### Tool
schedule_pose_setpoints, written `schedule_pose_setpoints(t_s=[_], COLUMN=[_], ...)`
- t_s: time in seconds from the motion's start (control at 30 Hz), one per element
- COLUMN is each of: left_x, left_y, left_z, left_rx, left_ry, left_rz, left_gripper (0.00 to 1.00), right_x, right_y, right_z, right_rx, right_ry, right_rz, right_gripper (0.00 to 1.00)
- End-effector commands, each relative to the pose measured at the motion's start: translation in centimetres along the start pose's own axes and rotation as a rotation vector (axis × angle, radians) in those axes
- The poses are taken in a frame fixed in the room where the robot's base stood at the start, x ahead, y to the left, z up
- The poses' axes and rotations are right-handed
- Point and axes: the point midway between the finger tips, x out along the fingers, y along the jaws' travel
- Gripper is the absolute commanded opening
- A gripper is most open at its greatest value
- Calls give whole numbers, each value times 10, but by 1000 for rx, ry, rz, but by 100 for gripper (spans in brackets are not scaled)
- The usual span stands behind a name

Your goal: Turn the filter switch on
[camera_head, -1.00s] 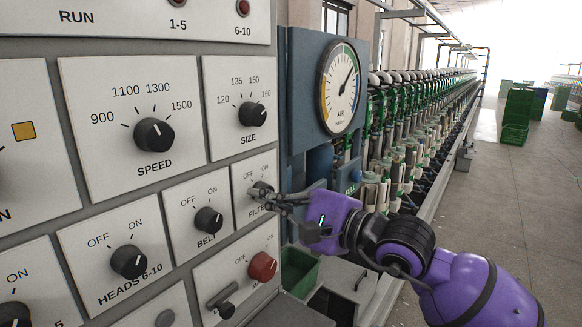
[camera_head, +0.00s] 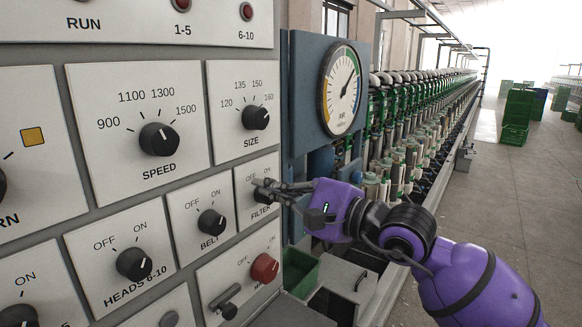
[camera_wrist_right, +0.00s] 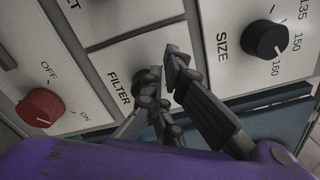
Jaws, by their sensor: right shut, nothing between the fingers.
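The filter switch is a dark knob on a small white plate (camera_head: 244,212) marked OFF, ON and FILTER, right of the belt switch. My right gripper (camera_head: 263,187) is at this knob, with its fingers covering most of it, so its pointer setting cannot be read. In the right wrist view the dark filter knob (camera_wrist_right: 149,98) is largely hidden behind my fingers, beside the FILTER lettering. There my right gripper (camera_wrist_right: 169,66) is shut with nothing held; whether it touches the knob cannot be told. My left gripper is not in view.
Nearby are the belt knob (camera_head: 211,222), size knob (camera_head: 256,117), speed knob (camera_head: 159,139), heads 6-10 knob (camera_head: 134,264) and a red knob (camera_head: 264,268) below. A round gauge (camera_head: 341,88) stands right of the panel. The aisle floor (camera_head: 510,230) is clear.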

Motion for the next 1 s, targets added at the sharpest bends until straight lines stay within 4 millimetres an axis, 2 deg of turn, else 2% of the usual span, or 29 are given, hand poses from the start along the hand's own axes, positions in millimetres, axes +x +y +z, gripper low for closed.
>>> schedule_pose_setpoints(t_s=[0.03, 0.17, 0.6, 1.0], left_x=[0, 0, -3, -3], left_y=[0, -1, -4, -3], left_z=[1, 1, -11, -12], left_rx=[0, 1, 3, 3], left_ry=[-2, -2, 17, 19], left_rz=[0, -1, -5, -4], left_gripper=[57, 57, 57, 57], right_x=[0, 0, -1, -45], right_y=[2, 3, -2, -2], right_z=[-6, -7, 2, 4], right_rx=[1, 2, 1, 1], right_ry=[13, 13, 10, 8], right_rz=[5, 6, 4, 4], right_gripper=[0, 0, 0, 0])
